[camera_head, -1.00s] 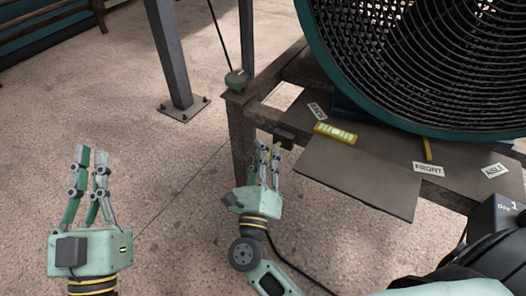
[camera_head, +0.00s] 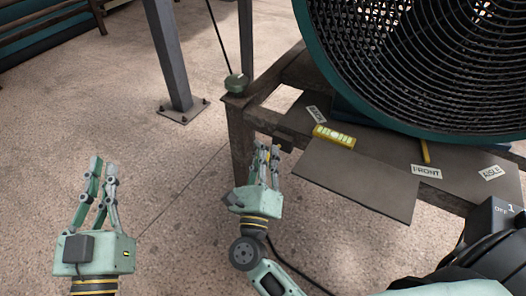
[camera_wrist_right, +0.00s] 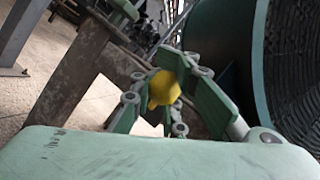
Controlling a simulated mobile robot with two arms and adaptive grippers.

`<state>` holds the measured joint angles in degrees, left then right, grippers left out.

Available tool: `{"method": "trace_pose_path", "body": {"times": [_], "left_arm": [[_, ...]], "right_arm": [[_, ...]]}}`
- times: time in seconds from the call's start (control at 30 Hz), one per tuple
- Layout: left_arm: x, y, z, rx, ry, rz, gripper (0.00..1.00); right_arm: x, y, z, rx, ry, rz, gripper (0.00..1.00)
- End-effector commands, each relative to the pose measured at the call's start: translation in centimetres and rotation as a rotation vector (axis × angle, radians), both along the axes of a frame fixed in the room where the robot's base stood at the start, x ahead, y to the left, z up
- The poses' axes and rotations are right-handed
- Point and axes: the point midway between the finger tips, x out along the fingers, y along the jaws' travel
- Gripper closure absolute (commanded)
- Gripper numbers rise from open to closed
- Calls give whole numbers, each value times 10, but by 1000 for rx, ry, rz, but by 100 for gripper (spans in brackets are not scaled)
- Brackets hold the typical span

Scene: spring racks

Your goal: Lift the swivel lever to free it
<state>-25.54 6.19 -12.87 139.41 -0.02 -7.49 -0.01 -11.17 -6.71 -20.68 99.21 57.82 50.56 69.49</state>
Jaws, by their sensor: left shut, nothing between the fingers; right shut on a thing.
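My right gripper (camera_head: 266,160) is at the near left corner of the rusty metal stand (camera_head: 242,145). It is shut on a yellow piece, which looks like the end of the swivel lever. In the right wrist view the yellow lever end (camera_wrist_right: 164,89) shows as a rounded knob between the green fingers (camera_wrist_right: 160,95). The rest of the lever is hidden behind the fingers. My left gripper (camera_head: 103,165) is shut and empty, above the bare floor at the left, well away from the stand.
A large round fan with a dark grille (camera_head: 420,60) stands on the stand. A yellow level (camera_head: 334,136), a flat plate (camera_head: 355,180) and labels including FRONT (camera_head: 426,171) and AISLE (camera_head: 491,173) lie before it. A grey post (camera_head: 172,55) rises at the back left. The floor between is clear.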

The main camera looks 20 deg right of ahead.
Motion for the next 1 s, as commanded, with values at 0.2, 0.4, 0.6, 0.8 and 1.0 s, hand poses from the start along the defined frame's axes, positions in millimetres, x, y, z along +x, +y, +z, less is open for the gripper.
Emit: {"method": "trace_pose_path", "body": {"times": [0.2, 0.4, 0.6, 0.8, 1.0], "left_arm": [[0, 0, 0, 0, 0, 0, 100], [0, 0, 0, 0, 0, 0, 100], [0, 0, 0, -1, -1, 0, 100], [0, -1, 1, -1, -4, -2, 100], [0, 0, 1, -1, -3, -1, 100]], "right_arm": [[-3, -8, 2, -2, -7, -23, 80], [-2, -6, 0, -1, -4, -18, 66], [-2, -5, 0, 0, -3, -14, 66], [-11, 2, -5, 1, 1, -11, 66], [-44, 20, -17, 0, 3, -12, 66]]}}
